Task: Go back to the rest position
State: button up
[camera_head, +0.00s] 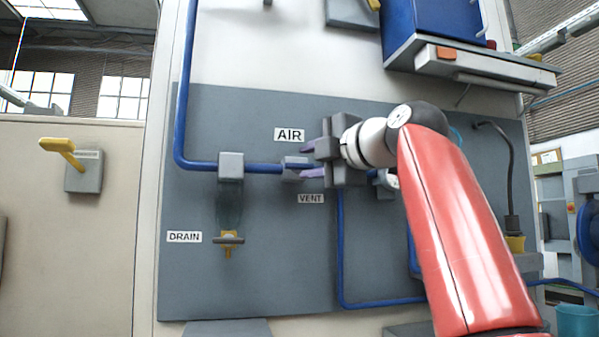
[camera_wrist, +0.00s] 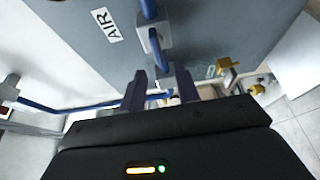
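My gripper (camera_head: 308,160) is raised in front of the grey panel (camera_head: 270,240), just right of the grey fitting (camera_head: 292,169) on the blue air pipe (camera_head: 200,164). Its two purplish fingers are apart, one above the other in the head view. In the wrist view my gripper (camera_wrist: 161,90) shows the same gap, with a small grey fitting (camera_wrist: 167,73) beyond the fingertips. I see nothing held between the fingers. Whether a finger touches the fitting cannot be told. My arm and gripper hide the panel's right part.
The AIR label (camera_head: 289,135) is above the pipe, the VENT label (camera_head: 311,199) below. A yellow drain valve (camera_head: 228,241) is lower left on the panel. A yellow lever (camera_head: 62,150) is on the left wall. A blue cabinet (camera_head: 432,22) and its ledge (camera_head: 470,62) overhang upper right.

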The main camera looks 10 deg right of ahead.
jog(key=v, duration=0.2)
jog(key=shift+s+d, duration=0.1)
jog(key=shift+s, duration=0.15)
jog(key=a+f+m+g+h, duration=0.25)
jog(key=f+m, duration=0.25)
jog(key=f, duration=0.4)
jog(key=a+f+m+g+h, duration=0.15)
jog(key=a+f+m, duration=0.3)
jog(key=f, duration=0.45)
jog(key=s+d+f+m+g+h, duration=0.1)
jog(key=s+f+m+g, duration=0.1)
jog(key=s+f+m, duration=0.2)
jog(key=s+d+f+m+g+h, duration=0.1)
jog(key=s+f+m, duration=0.3)
jog(key=s+f, duration=0.6)
jog(key=s+d+f+m+g+p, duration=0.1)
jog(key=s+d+f+m+g, duration=0.2)
jog(key=f, duration=2.1)
jog(key=s+m+g, duration=0.1)
jog(key=s+m, duration=0.1)
jog(key=s, duration=0.2)
jog(key=shift+f+h, duration=0.15)
jog(key=shift+h, duration=0.25)
